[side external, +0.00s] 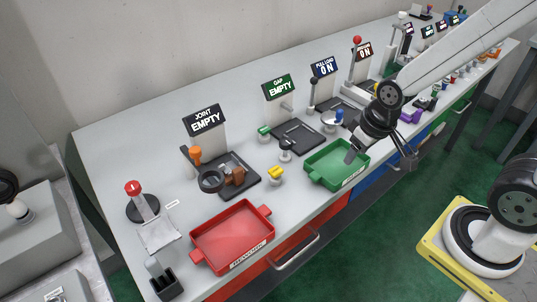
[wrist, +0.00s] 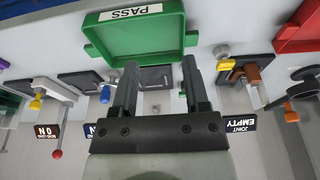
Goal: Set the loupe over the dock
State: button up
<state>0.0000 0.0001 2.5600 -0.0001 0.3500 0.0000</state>
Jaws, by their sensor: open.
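A black ring (side external: 210,181), which looks like the loupe, is at the JOINT station on the left half of the bench, below an orange knob (side external: 195,153). It lies beside brown blocks (side external: 234,176) on a dark plate (side external: 246,187); I cannot tell which part is the dock. In the wrist view the ring (wrist: 307,73) shows at the right edge. My gripper (side external: 381,156) is open and empty near the right end of the green PASS tray (side external: 312,175), well away from the ring. In the wrist view my gripper (wrist: 160,67) has its fingers apart, with the tray beyond them.
A red tray (side external: 229,263) sits at the bench's front left. GAP (side external: 279,87) and JOINT (side external: 205,120) signs rise behind. Bare bench lies at the back left.

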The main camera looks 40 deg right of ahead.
jog(key=shift+o, duration=1)
notch_tip(320, 180, up, 10)
jog(key=n+g, duration=0.3)
jog(key=n, duration=0.6)
send_over(194, 149)
jog(key=shift+f, duration=0.15)
jog(key=shift+f, duration=3.9)
